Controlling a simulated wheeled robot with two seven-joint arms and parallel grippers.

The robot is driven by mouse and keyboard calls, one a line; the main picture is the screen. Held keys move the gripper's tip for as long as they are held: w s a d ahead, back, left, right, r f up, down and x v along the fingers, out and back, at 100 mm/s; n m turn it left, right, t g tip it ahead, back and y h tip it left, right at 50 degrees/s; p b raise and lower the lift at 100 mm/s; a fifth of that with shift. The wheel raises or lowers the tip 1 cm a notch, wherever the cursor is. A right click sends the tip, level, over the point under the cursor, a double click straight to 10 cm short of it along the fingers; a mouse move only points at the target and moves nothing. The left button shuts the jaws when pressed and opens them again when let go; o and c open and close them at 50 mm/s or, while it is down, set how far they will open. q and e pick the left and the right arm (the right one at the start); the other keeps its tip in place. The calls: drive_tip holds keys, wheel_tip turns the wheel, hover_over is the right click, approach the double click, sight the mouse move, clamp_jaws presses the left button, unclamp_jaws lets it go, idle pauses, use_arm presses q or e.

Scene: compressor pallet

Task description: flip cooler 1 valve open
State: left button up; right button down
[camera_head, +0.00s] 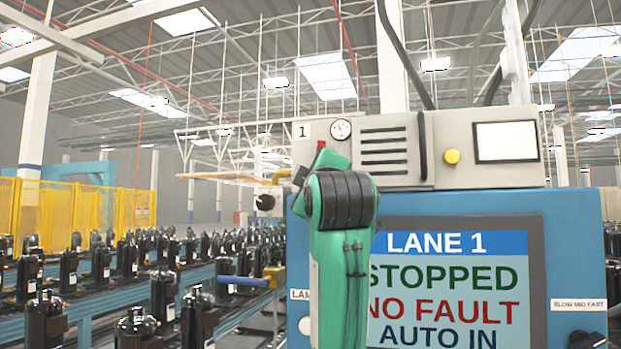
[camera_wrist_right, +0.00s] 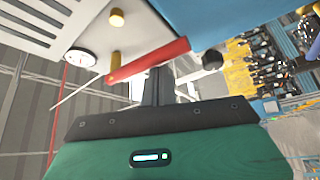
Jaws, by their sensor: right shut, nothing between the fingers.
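The cooler 1 unit (camera_head: 400,150) is a grey box marked "1" with a round gauge (camera_head: 341,130), on top of a blue cabinet. Its red valve lever (camera_wrist_right: 148,61) lies slanted across the right wrist view, one end by a brass stem (camera_wrist_right: 115,62). In the head view only a red tip (camera_head: 321,145) shows above my right arm. My right gripper (camera_wrist_right: 157,75) is shut and empty, its fingertips right at the lever's middle; I cannot tell whether they touch. In the head view my green and black right arm hides the fingers. My left gripper is not in view.
A screen (camera_head: 455,285) below reads LANE 1, STOPPED, NO FAULT. A yellow button (camera_head: 452,156) sits on the unit's front. A black knob (camera_head: 264,202) and a blue handle (camera_head: 243,281) are to the left. Conveyors with black compressors (camera_head: 164,293) fill the lower left.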

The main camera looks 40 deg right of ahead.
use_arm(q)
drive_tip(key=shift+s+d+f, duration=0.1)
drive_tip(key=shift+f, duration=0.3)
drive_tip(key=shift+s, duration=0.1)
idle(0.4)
